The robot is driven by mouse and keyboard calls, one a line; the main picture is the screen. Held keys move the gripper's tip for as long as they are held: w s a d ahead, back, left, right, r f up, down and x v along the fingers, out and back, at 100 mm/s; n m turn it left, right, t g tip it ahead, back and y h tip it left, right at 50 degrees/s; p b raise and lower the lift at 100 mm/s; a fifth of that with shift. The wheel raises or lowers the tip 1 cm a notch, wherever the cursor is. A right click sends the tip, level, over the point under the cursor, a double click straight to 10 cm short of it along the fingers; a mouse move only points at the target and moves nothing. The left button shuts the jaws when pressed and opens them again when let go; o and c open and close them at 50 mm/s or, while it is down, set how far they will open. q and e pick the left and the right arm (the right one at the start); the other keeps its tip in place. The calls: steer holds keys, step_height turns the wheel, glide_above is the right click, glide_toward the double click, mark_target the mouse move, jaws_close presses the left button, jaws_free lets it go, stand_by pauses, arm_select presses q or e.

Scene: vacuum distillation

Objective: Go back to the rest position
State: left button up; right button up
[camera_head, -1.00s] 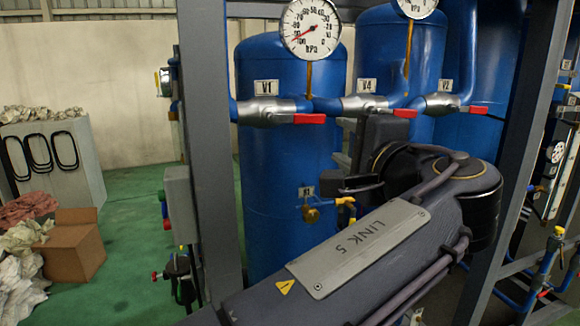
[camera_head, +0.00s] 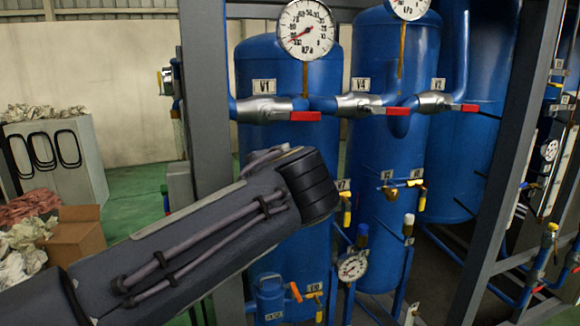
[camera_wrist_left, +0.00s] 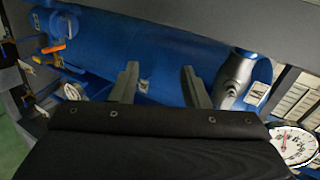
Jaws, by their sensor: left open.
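My left arm comes in from the left in the head view, its end in front of the first blue tank (camera_head: 262,75). Its gripper is hidden behind the arm there. In the left wrist view my left gripper (camera_wrist_left: 160,85) shows two fingers apart with nothing between them, and a blue tank (camera_wrist_left: 165,50) lies beyond them. My right gripper is in neither view.
The grey frame posts (camera_head: 207,100) stand close to the arm. Valve V1 with its red handle (camera_head: 305,116) and a pressure gauge (camera_head: 306,29) are just above it. A small gauge (camera_head: 352,266) sits low down. A cardboard box (camera_head: 78,235) and a grey cabinet (camera_head: 85,155) stand at the left.

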arm_select(q)
steer(key=s+a+f+n+g+h, duration=0.25)
steer(key=s+a+f, duration=0.25)
steer(key=a+f, duration=0.25)
steer(key=s+a+f+n+g+h, duration=0.1)
steer(key=s+a+f+n+g, duration=0.2)
steer(key=s+a+f, duration=0.35)
steer(key=s+a+f+n+g+h, duration=0.1)
steer(key=s+f+n+h, duration=0.4)
steer(key=s+f+n, duration=0.4)
steer(key=s+f+p, duration=0.1)
steer(key=s+f, duration=0.3)
steer(key=s, duration=0.3)
steer(key=shift+s+a, duration=0.15)
steer(key=shift+s, duration=0.2)
